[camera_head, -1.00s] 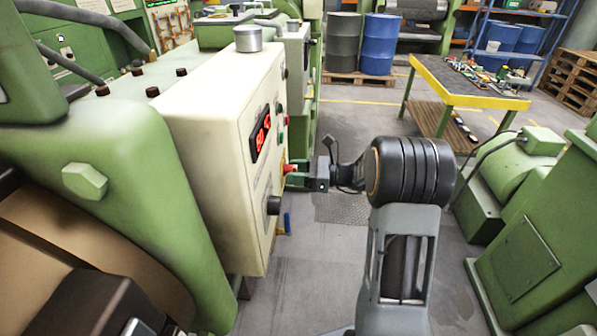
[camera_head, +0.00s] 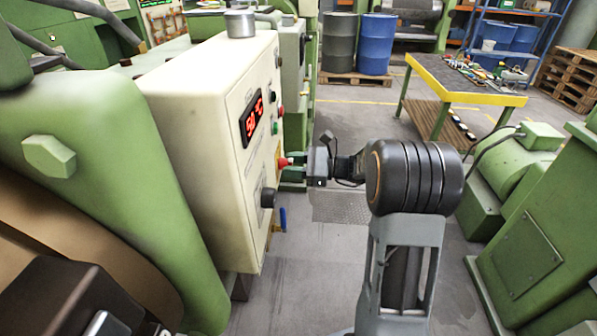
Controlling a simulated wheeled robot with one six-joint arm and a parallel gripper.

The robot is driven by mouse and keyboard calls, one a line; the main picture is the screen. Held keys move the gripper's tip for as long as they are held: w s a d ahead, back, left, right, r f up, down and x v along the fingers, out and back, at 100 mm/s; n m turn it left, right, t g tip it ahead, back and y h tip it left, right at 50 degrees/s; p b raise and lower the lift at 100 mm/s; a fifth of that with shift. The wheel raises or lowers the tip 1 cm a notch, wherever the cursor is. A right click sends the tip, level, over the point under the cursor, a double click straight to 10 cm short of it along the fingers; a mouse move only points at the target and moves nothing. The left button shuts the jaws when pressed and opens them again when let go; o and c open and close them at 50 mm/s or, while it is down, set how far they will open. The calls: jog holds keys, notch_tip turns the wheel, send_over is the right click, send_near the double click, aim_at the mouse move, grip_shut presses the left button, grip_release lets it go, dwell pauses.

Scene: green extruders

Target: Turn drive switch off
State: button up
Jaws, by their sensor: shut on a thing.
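A cream control box (camera_head: 215,165) on the left carries a red digital display (camera_head: 252,118), small buttons, a red knob (camera_head: 283,163) on a yellow plate and a black knob (camera_head: 268,197) below. No label is readable, so I cannot tell which control is the drive switch. My gripper (camera_head: 291,162) reaches in from the right, at the red knob. Its jaws are shut on the red knob; the exact contact is small and partly hidden. The black knob is clear of my gripper.
Green machinery stands left (camera_head: 120,190) and right (camera_head: 540,235). A yellow-edged table (camera_head: 470,97) and blue drum (camera_head: 376,44) are behind. The floor between the machines is mostly free.

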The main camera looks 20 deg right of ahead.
jog(key=n+b, duration=0.7)
jog(key=b, duration=0.1)
jog(key=shift+a+f, duration=0.2)
jog(key=shift+f, duration=0.15)
jog(key=n+b, duration=0.3)
jog(key=shift+r+b, duration=0.2)
jog(key=shift+b, duration=0.2)
jog(key=shift+r+n, duration=0.1)
jog(key=shift+n, duration=0.3)
jog(key=o, duration=0.8)
jog(key=shift+a, duration=0.2)
jog(key=shift+o, duration=0.7)
jog(key=shift+d, duration=0.1)
jog(key=shift+d+r, duration=0.1)
